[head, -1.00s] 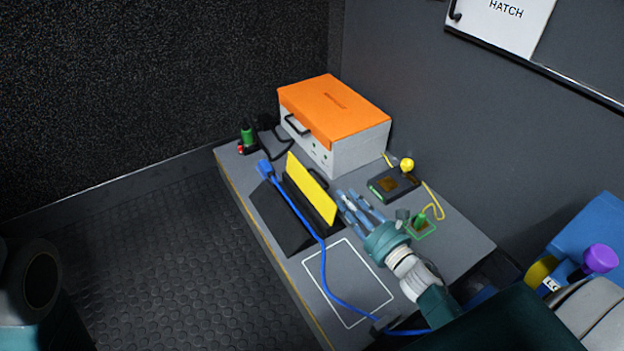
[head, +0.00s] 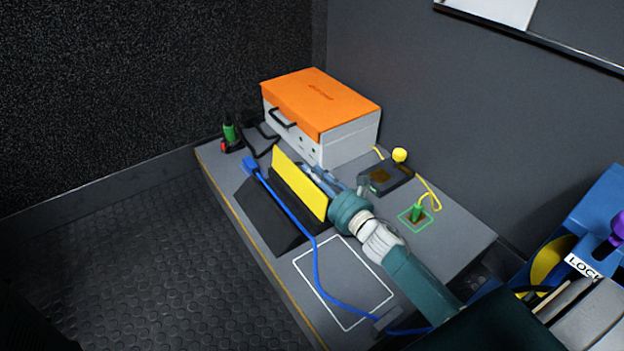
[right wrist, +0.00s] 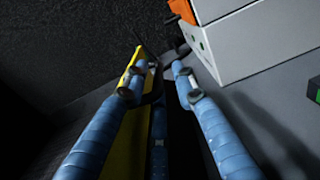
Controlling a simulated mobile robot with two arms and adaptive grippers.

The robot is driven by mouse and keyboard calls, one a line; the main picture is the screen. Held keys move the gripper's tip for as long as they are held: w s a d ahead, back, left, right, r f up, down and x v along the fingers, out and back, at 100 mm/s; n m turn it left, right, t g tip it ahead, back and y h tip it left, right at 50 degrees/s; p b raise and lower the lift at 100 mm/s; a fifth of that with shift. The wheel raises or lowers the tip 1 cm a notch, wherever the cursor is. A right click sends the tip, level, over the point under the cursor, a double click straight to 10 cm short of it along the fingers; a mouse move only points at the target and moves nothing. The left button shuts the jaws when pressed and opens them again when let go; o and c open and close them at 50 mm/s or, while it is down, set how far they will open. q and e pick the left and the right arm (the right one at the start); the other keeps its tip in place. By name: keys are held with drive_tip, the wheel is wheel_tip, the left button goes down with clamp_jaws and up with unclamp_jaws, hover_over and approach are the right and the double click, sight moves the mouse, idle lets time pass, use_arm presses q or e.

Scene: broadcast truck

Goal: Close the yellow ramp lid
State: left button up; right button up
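The yellow ramp lid (head: 300,184) stands raised and steep above the dark ramp (head: 268,215) on the grey bench. A blue cable (head: 285,212) lies across the ramp in front of the lid. My right gripper (head: 315,174) is at the lid's far side, partly hidden behind its right end. In the right wrist view its blue fingers (right wrist: 158,82) are spread, with nothing held between them. The left finger overlaps the lid (right wrist: 123,135) there; I cannot tell whether it touches. My left gripper is not in view.
An orange-topped grey case (head: 345,142) stands just behind the lid.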

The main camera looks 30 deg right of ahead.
drive_tip(key=shift+w, duration=0.5)
drive_tip(key=shift+c, duration=0.3)
clamp_jaws()
drive_tip(key=shift+s+a, duration=0.1)
drive_tip(key=shift+a, duration=0.1)
